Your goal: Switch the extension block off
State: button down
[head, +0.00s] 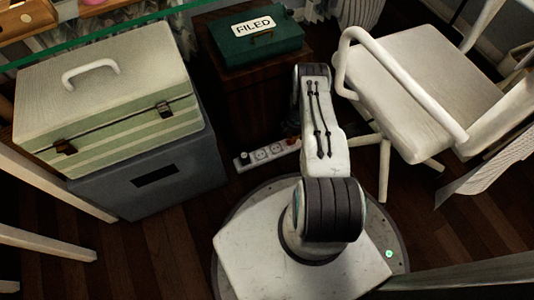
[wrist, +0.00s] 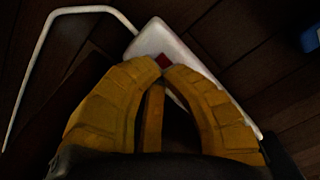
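The extension block (head: 262,156) is a white strip with several round sockets, lying on the dark wood floor. A dark plug sits at its left end, and its right end passes behind my arm. In the wrist view the white block (wrist: 157,36) shows a small red switch (wrist: 164,61) near its end. My gripper (wrist: 164,68) has yellow padded fingers whose tips come together right at the switch, partly covering it. The fingers look shut with nothing held. I cannot tell whether the tips touch the switch. In the head view my gripper is hidden behind my arm.
A white cable (wrist: 46,40) curves across the floor. Left of the block stand a grey box (head: 140,185) and a striped case (head: 110,95) on it. A green FILED box (head: 256,48) sits on a brown cabinet (head: 250,98) behind. A white chair (head: 420,90) stands at right.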

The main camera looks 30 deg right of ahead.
jog(key=shift+r+p, duration=1.55)
jog(key=shift+r, duration=1)
